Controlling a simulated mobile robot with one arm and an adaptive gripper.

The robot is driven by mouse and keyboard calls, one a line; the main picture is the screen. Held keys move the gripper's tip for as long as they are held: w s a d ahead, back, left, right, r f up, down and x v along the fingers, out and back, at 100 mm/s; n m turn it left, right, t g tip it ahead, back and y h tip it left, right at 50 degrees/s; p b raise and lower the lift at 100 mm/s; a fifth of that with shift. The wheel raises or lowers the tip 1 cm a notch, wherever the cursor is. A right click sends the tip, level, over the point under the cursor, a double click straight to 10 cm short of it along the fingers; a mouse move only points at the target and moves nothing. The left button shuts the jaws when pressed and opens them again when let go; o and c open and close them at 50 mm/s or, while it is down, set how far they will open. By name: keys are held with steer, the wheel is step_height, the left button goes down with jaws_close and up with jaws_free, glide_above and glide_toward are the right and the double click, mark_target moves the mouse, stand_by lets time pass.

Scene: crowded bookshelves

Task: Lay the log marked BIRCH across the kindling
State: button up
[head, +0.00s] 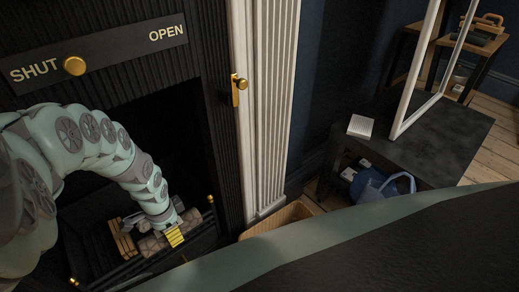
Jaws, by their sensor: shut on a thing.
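My gripper (165,223) is at the end of my arm, low inside the dark fireplace opening. It is shut on a pale grey-brown log (152,245), which lies low at the grate. A yellow striped patch (174,237) shows at the gripper's end; I cannot tell if it is part of the gripper or on the log. No BIRCH marking is readable. Light wooden sticks, the kindling (122,238), lie just left of the log. The gripper hides part of the log, and I cannot tell whether the log touches the sticks.
A dark plate above the opening reads SHUT and OPEN, with a brass knob (74,66) beside SHUT. A low rail with brass knobs (210,199) fronts the grate. A dark table (440,140) is further right.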

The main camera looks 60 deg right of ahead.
steer(key=shift+w+f+b, duration=0.3)
steer(key=shift+w, duration=0.25)
steer(key=b, duration=1.1)
glide_above(143, 222)
steer(key=s, duration=0.1)
steer(key=shift+s+f, duration=0.15)
steer(key=shift+f, duration=0.8)
steer(key=shift+w+r+b, duration=0.2)
steer(key=shift+w+b, duration=0.5)
steer(key=shift+b, duration=0.4)
step_height(143, 222, down, 4)
steer(key=b, duration=0.3)
steer(key=shift+r, duration=0.25)
steer(key=shift+s+r, duration=0.1)
steer(key=o, duration=1.1)
